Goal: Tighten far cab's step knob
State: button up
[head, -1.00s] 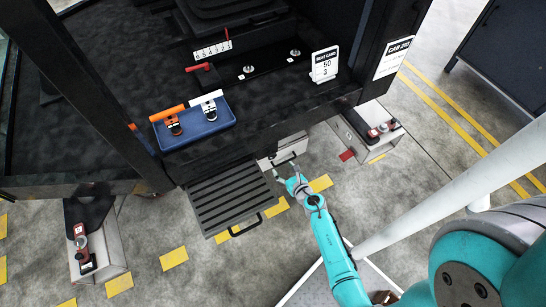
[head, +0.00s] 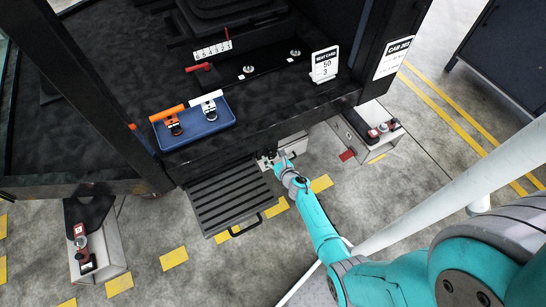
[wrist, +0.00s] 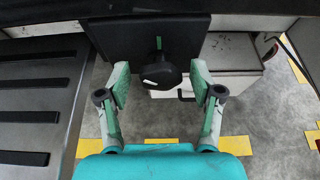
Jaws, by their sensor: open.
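The step knob (wrist: 160,71) is a black lobed knob with a white mark at its left, in front of a dark plate (wrist: 120,38) with a small green mark above the knob. My gripper (wrist: 160,82) is open, with one finger on each side of the knob and a gap showing on both sides. In the head view my gripper (head: 275,162) is at the right end of the ribbed step (head: 232,203), under the cab's edge; the knob is too small to make out there. The cab's sign (head: 395,57) reads CAB 203.
A light drawer-like box with a handle (wrist: 222,70) stands behind and right of the knob. A blue tray (head: 205,130) with orange-handled and white-handled tools lies on the cab floor. Grey supports with red clamps (head: 380,132) stand at the cab's corners. The floor below is open.

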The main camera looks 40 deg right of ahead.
jog(key=c, duration=1.2)
jog(key=shift+o, duration=0.2)
jog(key=m+t+y, duration=0.1)
jog(key=m+y, duration=0.1)
jog(key=m, duration=0.2)
jog(key=shift+d, duration=0.2)
jog(key=m+t+y, duration=0.1)
jog(key=m+y, duration=0.1)
jog(key=m, duration=0.1)
jog(key=shift+t, duration=0.3)
jog(key=shift+m, duration=0.4)
